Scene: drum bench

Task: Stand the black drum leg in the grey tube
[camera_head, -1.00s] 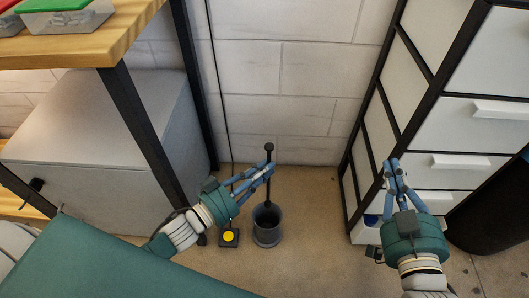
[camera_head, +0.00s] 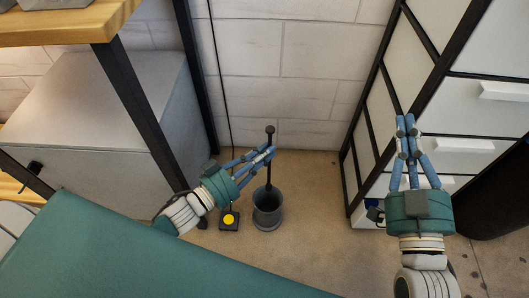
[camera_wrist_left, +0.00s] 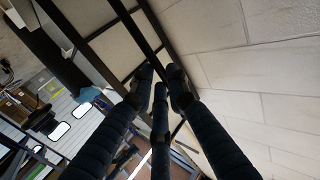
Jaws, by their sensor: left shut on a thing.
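The black drum leg (camera_head: 269,170) is a thin upright rod with a round knob on top. My left gripper (camera_head: 270,151) is shut on it just below the knob. The grey tube (camera_head: 267,213) stands upright on the floor directly below. The leg's lower part reaches the tube's mouth near the back rim; I cannot tell how deep it sits inside. My right gripper (camera_head: 405,119) is in front of the white drawers, empty, its fingertips close together. In the left wrist view my left gripper's dark fingers (camera_wrist_left: 160,85) converge; the leg is not clear there.
A small box with a yellow button (camera_head: 228,219) is on the floor left of the tube. A grey cabinet (camera_head: 110,110) and a wooden bench (camera_head: 60,24) are at left, white drawers (camera_head: 465,155) at right. A teal surface (camera_head: 130,255) fills the lower left.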

